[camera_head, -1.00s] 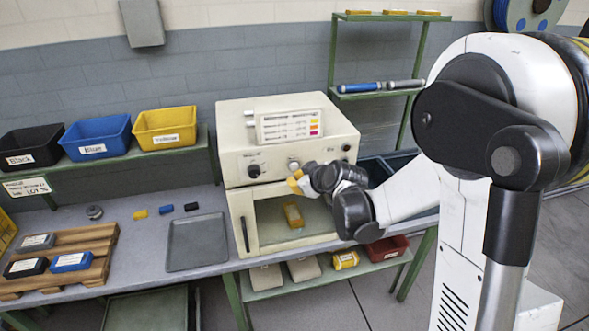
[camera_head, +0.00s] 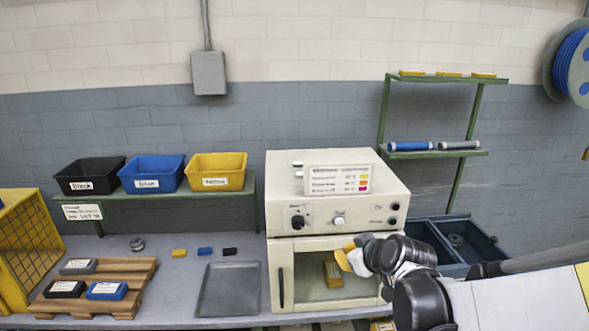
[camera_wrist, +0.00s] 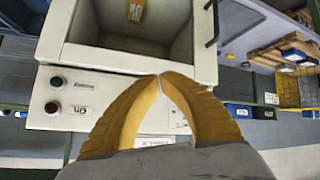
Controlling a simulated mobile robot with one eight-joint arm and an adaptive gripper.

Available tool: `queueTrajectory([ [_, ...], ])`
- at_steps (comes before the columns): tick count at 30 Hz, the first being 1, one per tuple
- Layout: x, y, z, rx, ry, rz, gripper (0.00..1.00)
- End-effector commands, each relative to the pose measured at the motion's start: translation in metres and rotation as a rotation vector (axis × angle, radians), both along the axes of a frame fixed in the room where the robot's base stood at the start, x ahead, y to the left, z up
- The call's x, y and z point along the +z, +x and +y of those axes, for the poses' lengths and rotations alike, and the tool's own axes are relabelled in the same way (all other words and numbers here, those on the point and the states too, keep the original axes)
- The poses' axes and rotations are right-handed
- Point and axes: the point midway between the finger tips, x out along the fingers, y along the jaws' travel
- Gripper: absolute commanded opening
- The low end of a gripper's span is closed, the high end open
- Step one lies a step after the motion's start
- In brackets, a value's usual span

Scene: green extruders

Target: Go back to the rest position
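My gripper (camera_head: 345,258) has yellow fingers and is in front of the cream oven-like machine (camera_head: 335,190), by the upper right of its open chamber. In the wrist view the fingertips (camera_wrist: 160,77) meet and hold nothing visible. The wrist view is turned over, with the machine's control panel (camera_wrist: 75,97) and its chamber in sight. A yellow block (camera_head: 333,274) lies inside the chamber; it also shows in the wrist view (camera_wrist: 135,11).
Black (camera_head: 90,183), blue (camera_head: 152,181) and yellow (camera_head: 215,179) bins stand on a shelf at left. A grey tray (camera_head: 203,305) and a wooden pallet (camera_head: 142,278) with labelled blocks lie on the bench. A green rack (camera_head: 440,154) and dark bins (camera_head: 470,238) are right.

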Motion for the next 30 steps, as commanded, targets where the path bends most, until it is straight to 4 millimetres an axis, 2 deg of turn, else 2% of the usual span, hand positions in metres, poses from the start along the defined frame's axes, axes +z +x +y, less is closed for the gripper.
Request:
queueTrajectory([
  [1,-0.009,-0.019,0.003,-0.020,0.014,0.027,0.00],
  [6,-0.019,-0.083,0.005,-0.129,0.070,0.131,0.00],
  [12,-0.046,-0.162,0.000,-0.279,0.118,0.232,0.00],
  [16,-0.064,-0.201,-0.006,-0.366,0.139,0.274,0.00],
  [20,-0.075,-0.223,-0.011,-0.420,0.151,0.293,0.00],
  [30,-0.075,-0.223,-0.011,-0.420,0.151,0.293,0.00],
])
